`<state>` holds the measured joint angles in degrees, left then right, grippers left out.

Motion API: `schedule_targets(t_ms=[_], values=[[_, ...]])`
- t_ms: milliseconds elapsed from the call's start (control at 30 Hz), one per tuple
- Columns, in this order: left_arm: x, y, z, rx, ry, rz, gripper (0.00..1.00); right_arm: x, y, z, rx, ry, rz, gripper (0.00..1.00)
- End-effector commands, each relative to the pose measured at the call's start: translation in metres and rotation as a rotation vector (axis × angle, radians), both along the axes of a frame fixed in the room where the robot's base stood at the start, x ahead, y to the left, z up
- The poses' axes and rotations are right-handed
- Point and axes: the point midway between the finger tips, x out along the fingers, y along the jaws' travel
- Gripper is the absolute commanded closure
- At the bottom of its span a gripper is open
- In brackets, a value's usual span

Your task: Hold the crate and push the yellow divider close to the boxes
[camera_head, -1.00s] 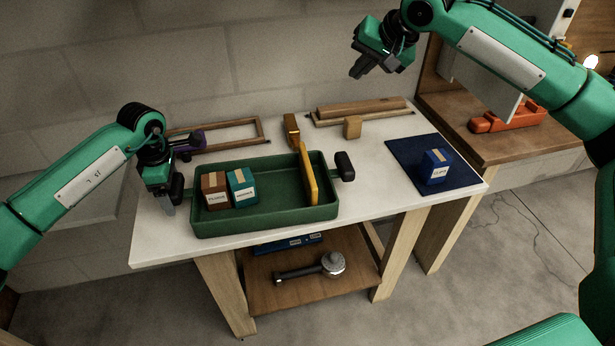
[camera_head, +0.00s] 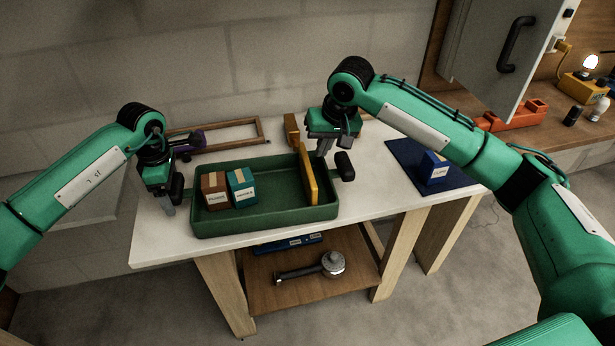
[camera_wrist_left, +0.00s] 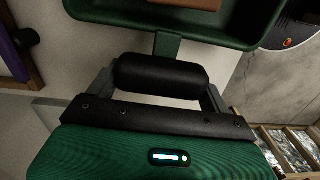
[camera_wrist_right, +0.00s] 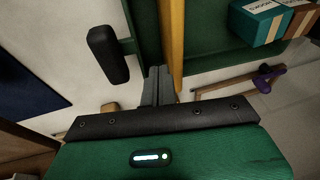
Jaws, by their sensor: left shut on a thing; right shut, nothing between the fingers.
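The green crate (camera_head: 262,217) stands on the white table. A brown box (camera_head: 214,191) and a teal box (camera_head: 242,187) stand side by side at its left end. The yellow divider (camera_head: 309,175) stands upright across the crate towards its right end, with a gap to the boxes. My left gripper (camera_head: 170,206) is shut on the crate's left black handle (camera_wrist_left: 160,76). My right gripper (camera_head: 322,152) is shut and empty, fingers down just right of the divider by the crate's right end wall; the right wrist view shows its fingertips close to the divider (camera_wrist_right: 172,45). I cannot tell whether they touch.
The crate's right handle (camera_head: 345,166) is free, close to my right gripper. A blue box (camera_head: 435,168) stands on a dark blue mat (camera_head: 405,152) at right. A wooden frame (camera_head: 235,130) and purple clamp lie behind the crate.

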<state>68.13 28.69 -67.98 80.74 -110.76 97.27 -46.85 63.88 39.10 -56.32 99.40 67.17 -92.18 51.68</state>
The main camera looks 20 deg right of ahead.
Motion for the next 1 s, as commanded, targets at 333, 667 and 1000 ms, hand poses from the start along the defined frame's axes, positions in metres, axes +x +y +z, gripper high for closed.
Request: schedule_targets(t_ms=[333,667,1000], values=[[0.0,0.0,-0.001,0.001,0.0,0.001,0.62,0.0,0.0,-0.046,0.0,0.001,-0.001,1.0],[0.0,0.0,-0.001,0.001,0.0,0.001,0.62,0.0,0.0,-0.057,0.001,-0.002,0.0,1.0],[0.0,0.0,-0.001,0.002,0.001,0.001,0.62,0.0,0.0,-0.057,0.0,-0.002,0.0,1.0]])
